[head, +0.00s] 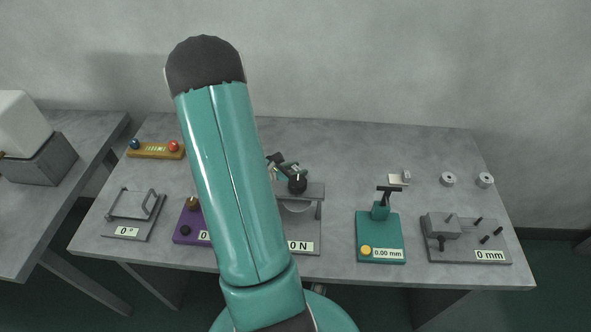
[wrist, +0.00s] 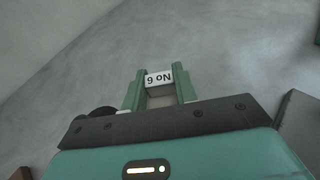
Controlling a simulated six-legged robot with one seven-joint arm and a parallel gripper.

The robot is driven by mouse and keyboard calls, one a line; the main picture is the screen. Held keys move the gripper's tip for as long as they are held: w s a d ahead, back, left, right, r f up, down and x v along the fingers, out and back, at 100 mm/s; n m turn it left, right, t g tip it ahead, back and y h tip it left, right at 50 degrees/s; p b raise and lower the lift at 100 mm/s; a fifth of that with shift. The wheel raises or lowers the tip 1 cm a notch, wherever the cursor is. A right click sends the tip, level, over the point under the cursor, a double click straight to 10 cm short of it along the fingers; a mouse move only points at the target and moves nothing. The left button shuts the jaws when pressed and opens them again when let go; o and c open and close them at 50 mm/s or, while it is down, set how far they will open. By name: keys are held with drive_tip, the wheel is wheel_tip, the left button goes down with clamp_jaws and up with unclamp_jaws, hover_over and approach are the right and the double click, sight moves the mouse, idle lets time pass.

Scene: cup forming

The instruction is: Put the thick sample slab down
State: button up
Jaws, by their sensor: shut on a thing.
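My gripper (wrist: 158,82) is shut on a small pale block in the wrist view, which I take to be the thick sample slab (wrist: 159,91). Its end bears a white label with dark characters, upside down, seemingly "No 6". The slab sits between the two green fingers; the rest of it is hidden. In the head view, parts of my gripper (head: 285,166) show just right of my arm, over the grey press-like device marked "N". The slab cannot be made out there. What lies directly under it is not clear.
Two small metal cylinders (head: 447,179) stand at right. The back middle-right is clear.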

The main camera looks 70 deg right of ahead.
drive_tip(key=o, duration=0.9)
drive_tip(key=shift+f, duration=0.1)
drive_tip(key=shift+o, duration=0.2)
drive_tip(key=shift+w+a+r, duration=0.1)
drive_tip(key=shift+a+r, duration=0.05)
drive_tip(key=shift+r, duration=0.1)
drive_tip(key=v, duration=1.1)
drive_tip(key=shift+w+a+r, duration=0.1)
drive_tip(key=shift+a, duration=0.15)
